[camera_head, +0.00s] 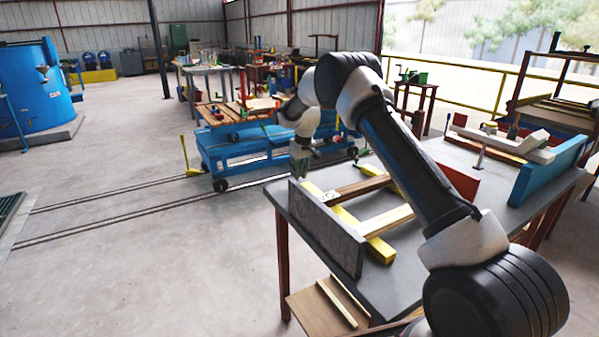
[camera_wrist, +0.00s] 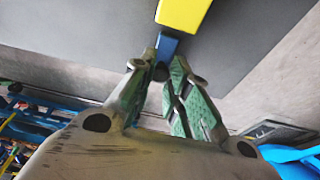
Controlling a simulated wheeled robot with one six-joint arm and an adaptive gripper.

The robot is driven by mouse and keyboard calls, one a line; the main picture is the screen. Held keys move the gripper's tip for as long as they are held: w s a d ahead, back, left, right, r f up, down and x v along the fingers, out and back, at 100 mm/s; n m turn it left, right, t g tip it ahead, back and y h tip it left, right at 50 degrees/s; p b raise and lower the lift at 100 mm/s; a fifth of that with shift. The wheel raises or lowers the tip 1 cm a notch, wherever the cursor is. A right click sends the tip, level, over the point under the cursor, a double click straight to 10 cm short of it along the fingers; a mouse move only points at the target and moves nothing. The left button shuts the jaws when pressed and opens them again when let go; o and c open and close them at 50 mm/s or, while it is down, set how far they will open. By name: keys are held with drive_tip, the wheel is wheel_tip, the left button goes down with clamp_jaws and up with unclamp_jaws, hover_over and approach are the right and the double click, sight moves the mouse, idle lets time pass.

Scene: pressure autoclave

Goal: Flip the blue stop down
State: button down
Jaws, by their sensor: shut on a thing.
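The small blue stop (camera_wrist: 167,46) shows in the wrist view at the end of a yellow bar (camera_wrist: 184,12), above the grey tabletop. My gripper (camera_wrist: 163,66) has its green-padded fingertips closed on the lower end of the stop. The fingers hide part of it. In the head view my gripper (camera_head: 301,163) is at the far left corner of the work table, by the end of the yellow bar (camera_head: 350,222). I cannot make out the stop there. Its exact tilt is hard to tell.
An upright grey board (camera_head: 328,232) stands along the table's left edge. Wooden bars (camera_head: 386,221) lie across the yellow bar. A blue block (camera_head: 549,170) stands at the table's right. A blue cart (camera_head: 235,150) is on the floor behind my gripper.

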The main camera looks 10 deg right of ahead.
drive_tip(key=shift+w+a+f+g, duration=0.1)
drive_tip(key=shift+w+f+g, duration=0.1)
drive_tip(key=shift+w+g, duration=0.3)
drive_tip(key=shift+s, duration=0.15)
drive_tip(key=c, duration=1.3)
unclamp_jaws()
drive_tip(key=r, duration=0.8)
drive_tip(key=s+r, duration=0.1)
drive_tip(key=r, duration=0.3)
drive_tip(key=shift+s+d, duration=0.1)
drive_tip(key=shift+d, duration=0.1)
